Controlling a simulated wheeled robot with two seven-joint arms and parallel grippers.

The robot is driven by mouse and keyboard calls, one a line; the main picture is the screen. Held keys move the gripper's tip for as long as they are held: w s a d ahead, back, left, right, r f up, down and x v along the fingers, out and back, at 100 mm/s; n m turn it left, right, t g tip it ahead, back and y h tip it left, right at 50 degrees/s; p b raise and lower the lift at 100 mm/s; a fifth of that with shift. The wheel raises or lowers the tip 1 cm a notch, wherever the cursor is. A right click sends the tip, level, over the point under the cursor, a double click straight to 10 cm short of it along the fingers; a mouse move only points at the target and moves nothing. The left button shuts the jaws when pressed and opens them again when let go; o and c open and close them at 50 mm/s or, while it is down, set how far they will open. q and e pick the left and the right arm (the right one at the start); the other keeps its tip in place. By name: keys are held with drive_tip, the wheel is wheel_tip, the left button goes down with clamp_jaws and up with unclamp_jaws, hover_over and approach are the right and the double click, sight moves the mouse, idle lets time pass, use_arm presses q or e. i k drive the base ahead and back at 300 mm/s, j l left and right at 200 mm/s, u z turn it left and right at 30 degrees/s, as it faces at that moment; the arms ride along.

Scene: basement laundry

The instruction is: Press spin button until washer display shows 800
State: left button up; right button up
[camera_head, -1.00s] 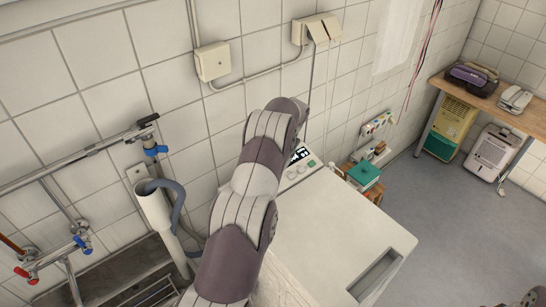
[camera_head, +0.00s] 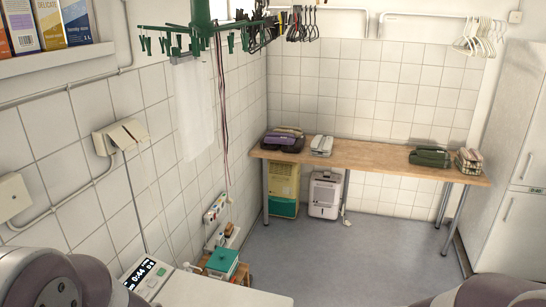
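The white washer (camera_head: 205,290) shows at the bottom edge of the head view, with only part of its top in the picture. Its dark display (camera_head: 139,273) with white digits is lit at the left of the washer. The digits look like 0:44, with smaller figures beside them that I cannot read. Pale green control-panel buttons (camera_head: 158,272) show beside the display, but I cannot tell which one is spin. Parts of my arms show at the bottom left and bottom right. Neither gripper is in view.
A wooden table (camera_head: 370,158) with bags and a small device stands at the back. A white dehumidifier (camera_head: 324,194) and a yellow-green unit (camera_head: 284,190) stand beneath it. A green box (camera_head: 222,262) sits beyond the washer. The grey floor (camera_head: 350,255) in the middle is clear.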

sight(152, 284)
drive_tip(key=u, duration=1.25)
